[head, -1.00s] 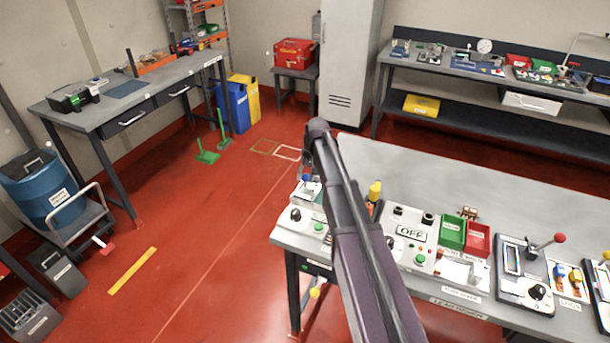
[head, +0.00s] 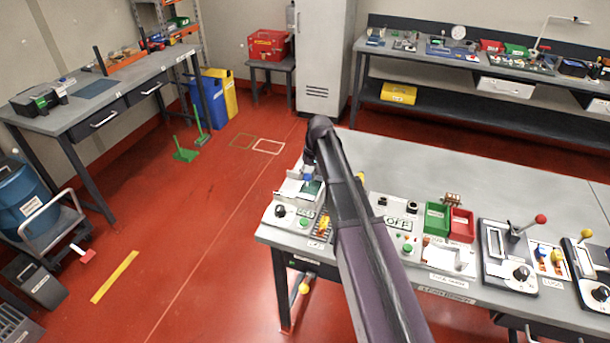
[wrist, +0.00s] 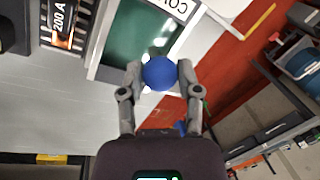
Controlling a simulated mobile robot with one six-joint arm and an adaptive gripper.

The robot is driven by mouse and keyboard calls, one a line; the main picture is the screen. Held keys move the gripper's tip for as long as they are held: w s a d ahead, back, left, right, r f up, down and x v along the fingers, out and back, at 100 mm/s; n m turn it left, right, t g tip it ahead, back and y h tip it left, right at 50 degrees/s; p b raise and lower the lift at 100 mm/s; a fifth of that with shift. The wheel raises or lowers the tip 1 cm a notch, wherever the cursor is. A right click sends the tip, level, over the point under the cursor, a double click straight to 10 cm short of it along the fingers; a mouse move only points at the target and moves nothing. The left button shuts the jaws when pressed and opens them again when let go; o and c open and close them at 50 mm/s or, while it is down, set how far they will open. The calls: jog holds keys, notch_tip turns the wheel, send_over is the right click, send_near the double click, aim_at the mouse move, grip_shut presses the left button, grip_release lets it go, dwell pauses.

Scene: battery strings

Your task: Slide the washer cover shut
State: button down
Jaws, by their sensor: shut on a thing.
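The washer cover (wrist: 137,28) shows in the wrist view as a pale frame around a dark green pane, with a partly cut-off label. My gripper (wrist: 159,73) is shut on its round blue knob (wrist: 159,73), one finger on each side. In the head view the cover (head: 312,189) is at the left end of the near bench, on a white unit, with the blue knob (head: 308,178) above it. My arm hides part of that unit. I cannot tell how far the cover is from its closed end.
A panel with a black dial (head: 280,210) and green button is in front of the unit. A 200 A fuse strip (wrist: 62,24) is beside the cover. An OFF panel (head: 400,222) and green and red bins (head: 449,220) stand to the right. The bench's back is clear.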

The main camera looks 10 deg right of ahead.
jog(key=shift+d, duration=0.3)
jog(key=shift+c, duration=1.5)
grip_release()
jog(key=shift+s+d, duration=0.1)
jog(key=shift+s, duration=0.05)
jog(key=shift+a, duration=0.2)
jog(key=s+d+h, duration=0.1)
jog(key=s+d, duration=0.1)
jog(key=s, duration=1)
jog(key=s+d+m+h, duration=0.1)
jog(key=s+d, duration=0.1)
jog(key=s, duration=1)
jog(key=shift+s+d+f, duration=0.15)
jog(key=shift+d, duration=0.25)
